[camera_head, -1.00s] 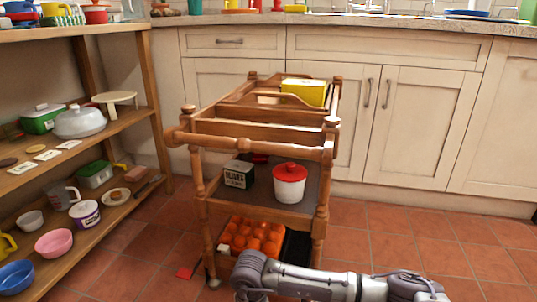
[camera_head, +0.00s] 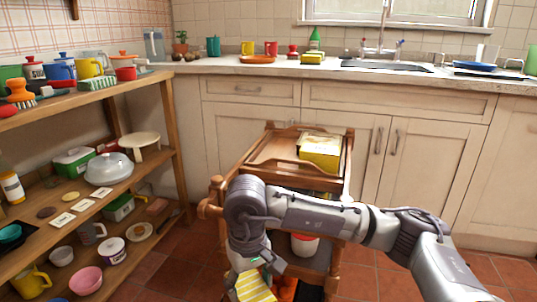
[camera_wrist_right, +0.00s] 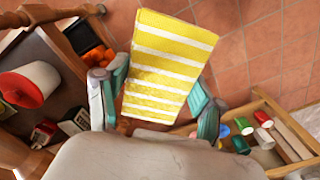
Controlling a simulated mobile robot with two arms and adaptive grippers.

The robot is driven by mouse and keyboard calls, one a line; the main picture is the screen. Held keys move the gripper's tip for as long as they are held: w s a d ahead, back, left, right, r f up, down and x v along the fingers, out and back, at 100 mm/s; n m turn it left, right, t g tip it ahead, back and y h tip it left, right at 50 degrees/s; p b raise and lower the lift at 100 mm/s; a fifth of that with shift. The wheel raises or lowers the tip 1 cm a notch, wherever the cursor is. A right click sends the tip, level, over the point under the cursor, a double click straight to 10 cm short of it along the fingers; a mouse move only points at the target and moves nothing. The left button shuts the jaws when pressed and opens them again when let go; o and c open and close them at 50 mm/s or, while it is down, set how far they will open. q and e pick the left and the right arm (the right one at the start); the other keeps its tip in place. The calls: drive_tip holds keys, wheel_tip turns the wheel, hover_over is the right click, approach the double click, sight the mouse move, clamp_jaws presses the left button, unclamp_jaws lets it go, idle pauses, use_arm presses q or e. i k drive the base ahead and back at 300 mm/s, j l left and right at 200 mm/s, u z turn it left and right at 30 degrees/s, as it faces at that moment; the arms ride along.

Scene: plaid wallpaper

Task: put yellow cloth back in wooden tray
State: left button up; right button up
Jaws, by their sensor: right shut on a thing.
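The yellow cloth (camera_head: 255,287), with white stripes, hangs below my right gripper (camera_head: 258,262) in front of the wooden trolley. In the right wrist view the cloth (camera_wrist_right: 168,60) lies between the two fingers of the right gripper (camera_wrist_right: 155,98), which is shut on it. A wooden tray (camera_head: 270,157) with a raised handle forms the trolley's top and holds a yellow box. An open wooden box (camera_wrist_right: 250,107) with small coloured containers shows at the lower right of the wrist view; I cannot tell which tray is meant. My left gripper is out of view.
My right arm covers much of the trolley's front. A white pot with a red lid (camera_wrist_right: 28,86) stands on its middle shelf. The yellow box (camera_head: 320,150) fills the tray's right side. A loaded shelf unit (camera_head: 160,80) stands left, cupboards (camera_head: 430,150) behind.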

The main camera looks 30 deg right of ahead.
sight(280, 153)
drive_tip(key=i+j+u, duration=0.15)
drive_tip(key=u, duration=0.15)
drive_tip(key=i+j+u, duration=0.1)
drive_tip(key=i+u, duration=0.2)
drive_tip(key=i+z, duration=0.3)
drive_tip(key=i+j+z, duration=0.1)
drive_tip(key=i+z, duration=0.25)
